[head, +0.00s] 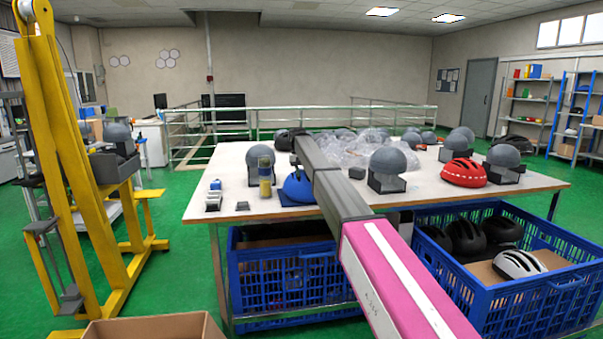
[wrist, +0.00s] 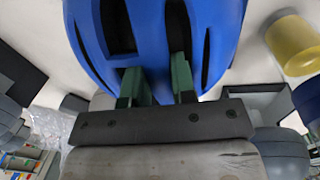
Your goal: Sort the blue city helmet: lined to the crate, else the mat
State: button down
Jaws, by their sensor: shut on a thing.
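The blue city helmet (head: 297,190) is at the front of the white table, partly behind my arm in the head view. It fills the top of the wrist view (wrist: 215,30), with dark vent slots in its shell. My gripper (wrist: 155,80) is shut on the helmet's edge, one green-padded finger on each side of the gripped part. The inside of the helmet is hidden, so I cannot tell whether it is lined. A blue crate (head: 565,290) at the lower right holds black helmets and a white one. I cannot clearly make out the mat.
The table (head: 235,190) also bears a yellow-labelled canister (head: 265,172), a red helmet (head: 464,173), grey headforms (head: 388,165) and clear plastic wrap (head: 350,148). Another blue crate (head: 290,280) stands below the table. A yellow tower (head: 75,150) stands at left, with an open cardboard box (head: 155,328) near it.

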jog(key=shift+f, duration=0.25)
jog(key=c, duration=0.9)
grip_release()
jog(key=shift+c, duration=1.4)
jog(key=shift+r, duration=0.2)
jog(key=shift+r, duration=3.85)
jog(key=shift+s, duration=0.15)
